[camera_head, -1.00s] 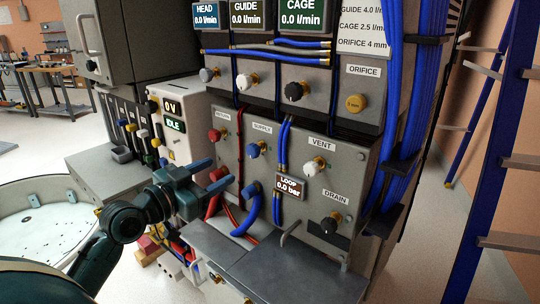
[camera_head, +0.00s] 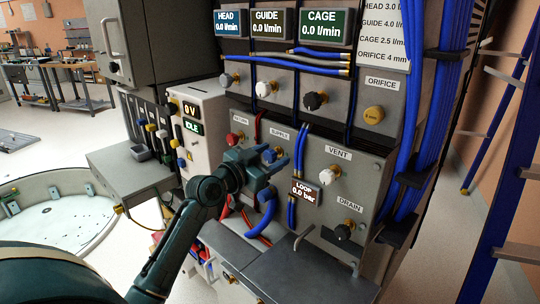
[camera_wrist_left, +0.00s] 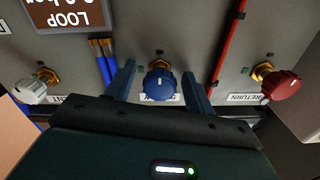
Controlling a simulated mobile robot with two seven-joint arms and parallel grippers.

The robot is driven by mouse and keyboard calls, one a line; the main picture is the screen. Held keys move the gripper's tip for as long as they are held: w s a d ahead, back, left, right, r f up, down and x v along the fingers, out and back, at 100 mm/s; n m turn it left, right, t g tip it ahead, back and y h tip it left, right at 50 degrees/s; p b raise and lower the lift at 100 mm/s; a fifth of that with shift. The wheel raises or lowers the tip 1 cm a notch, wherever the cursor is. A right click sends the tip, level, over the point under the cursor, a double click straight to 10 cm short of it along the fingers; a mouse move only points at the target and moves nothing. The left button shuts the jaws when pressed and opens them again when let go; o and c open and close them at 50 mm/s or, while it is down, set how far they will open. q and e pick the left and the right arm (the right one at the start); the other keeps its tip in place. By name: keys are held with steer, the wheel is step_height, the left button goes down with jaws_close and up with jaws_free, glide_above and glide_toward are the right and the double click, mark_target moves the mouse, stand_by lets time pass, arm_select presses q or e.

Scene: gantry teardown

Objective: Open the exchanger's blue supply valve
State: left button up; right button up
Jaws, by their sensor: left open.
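The blue supply valve knob (camera_head: 270,155) is on the grey exchanger panel (camera_head: 300,150), partly hidden behind my left gripper in the head view. In the left wrist view the blue knob (camera_wrist_left: 160,84) sits between the two fingers, on a brass stem, with its label partly covered. My left gripper (camera_head: 280,160) is open, its fingers pointing at the panel on either side of the knob; it also shows in the left wrist view (camera_wrist_left: 162,85). I see no finger contact with the knob. My right gripper is not in view.
The red return knob (camera_wrist_left: 283,85) and white vent knob (camera_wrist_left: 32,90) flank the supply knob. The black drain knob (camera_head: 343,231) and loop display (camera_head: 304,193) sit lower right. A grey ledge (camera_head: 310,272) juts out below the panel. Blue hoses run nearby.

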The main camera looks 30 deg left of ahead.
arm_select(q)
steer(key=c, duration=1)
